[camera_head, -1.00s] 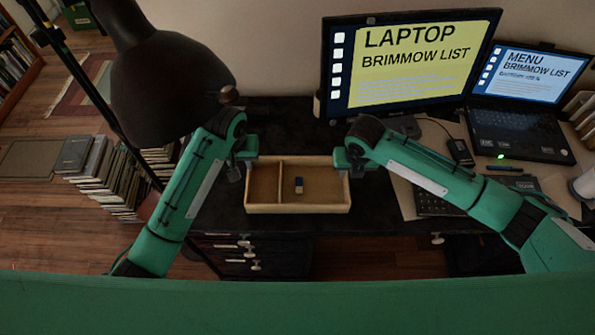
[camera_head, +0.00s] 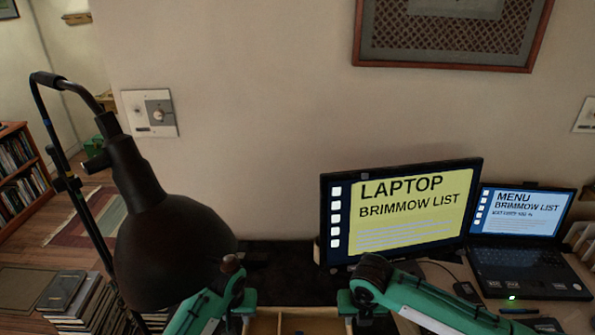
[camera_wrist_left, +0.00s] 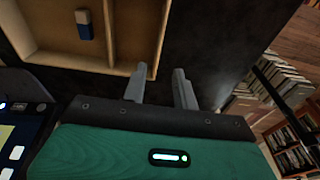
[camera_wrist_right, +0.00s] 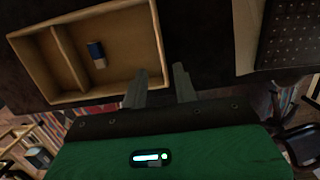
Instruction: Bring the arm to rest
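My left gripper (camera_head: 238,325) is at the bottom edge of the head view, at the left end of a wooden tray (camera_head: 300,318). In the left wrist view its fingers (camera_wrist_left: 160,86) are apart with nothing between them, close beside the tray rim (camera_wrist_left: 143,72). My right gripper (camera_head: 368,324) is at the tray's right end. In the right wrist view its fingers (camera_wrist_right: 160,84) are apart and empty, beside the tray (camera_wrist_right: 158,40). A blue and white block (camera_wrist_right: 97,55) lies in the tray's larger compartment; it also shows in the left wrist view (camera_wrist_left: 84,25).
A dark desk lamp (camera_head: 170,250) stands at the left, close to my left arm. A monitor (camera_head: 410,212) and a laptop (camera_head: 520,250) stand on the desk at the right. Books (camera_head: 80,300) are stacked on the floor at the left. A framed picture (camera_head: 450,30) hangs above.

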